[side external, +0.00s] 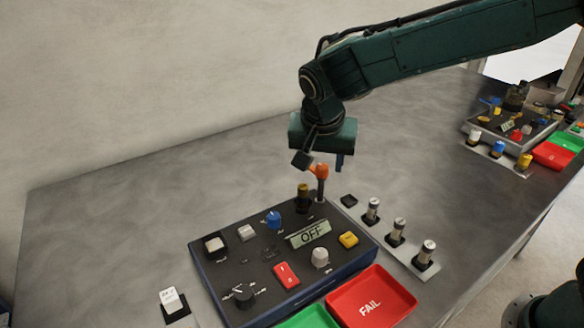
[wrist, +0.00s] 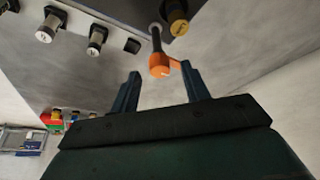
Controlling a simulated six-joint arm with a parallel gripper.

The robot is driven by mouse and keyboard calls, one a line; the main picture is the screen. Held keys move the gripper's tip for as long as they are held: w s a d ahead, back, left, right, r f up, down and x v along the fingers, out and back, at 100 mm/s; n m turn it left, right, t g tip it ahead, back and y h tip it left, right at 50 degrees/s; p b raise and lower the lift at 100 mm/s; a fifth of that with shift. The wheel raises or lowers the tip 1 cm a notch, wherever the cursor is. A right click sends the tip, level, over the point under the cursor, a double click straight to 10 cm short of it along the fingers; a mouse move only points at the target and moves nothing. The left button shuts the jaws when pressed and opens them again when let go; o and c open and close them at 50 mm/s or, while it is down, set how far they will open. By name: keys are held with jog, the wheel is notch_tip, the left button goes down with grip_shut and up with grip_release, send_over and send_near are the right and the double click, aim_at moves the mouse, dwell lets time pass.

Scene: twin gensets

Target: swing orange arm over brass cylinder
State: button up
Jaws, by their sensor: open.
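The orange arm (side external: 321,170) sits on top of a thin upright post at the panel's back corner; in the wrist view (wrist: 160,67) its short bar points right, close to the right fingertip. The brass cylinder (side external: 303,190) stands on the panel just left of the post; it also shows at the top of the wrist view (wrist: 177,16). The orange arm appears to be beside the cylinder, not over it. My gripper (side external: 321,160) is open, its fingers on either side of the orange arm in the wrist view (wrist: 160,76). Whether a finger touches it, I cannot tell.
The dark control panel (side external: 213,267) carries an OFF display (side external: 309,234), knobs and buttons. Several capped cylinders (side external: 396,232) stand on a strip to its right. A red FAIL tray (side external: 395,288) and a green tray (side external: 308,318) lie in front. A second panel (side external: 512,135) is at far right.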

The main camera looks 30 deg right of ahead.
jog(key=shift+w+d+f, duration=0.15)
jog(key=shift+f, duration=0.35)
jog(key=c, duration=1)
